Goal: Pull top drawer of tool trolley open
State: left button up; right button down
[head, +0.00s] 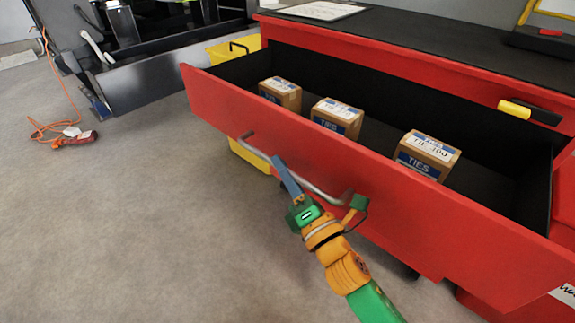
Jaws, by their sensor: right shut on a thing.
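The top drawer of the red tool trolley (440,62) is pulled well out, with its dark inside showing. Its red front panel (430,222) faces me. The silver bar handle (321,190) runs along that panel. My right gripper (281,167), with blue fingers and a green and orange arm from the lower right, is shut on the handle. The fingers hide part of the bar. My left gripper is not in view.
Three cardboard boxes labelled ties stand in the drawer, one of them at the right (428,157). A yellow and black object (515,109) lies at the trolley's edge. An orange cable with a red tool (75,139) lies on the floor at left. The floor at lower left is clear.

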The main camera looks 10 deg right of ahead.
jog(key=c, duration=0.8)
grip_release()
jog(key=shift+c, duration=0.2)
jog(key=v, duration=0.7)
jog(key=shift+b, duration=0.3)
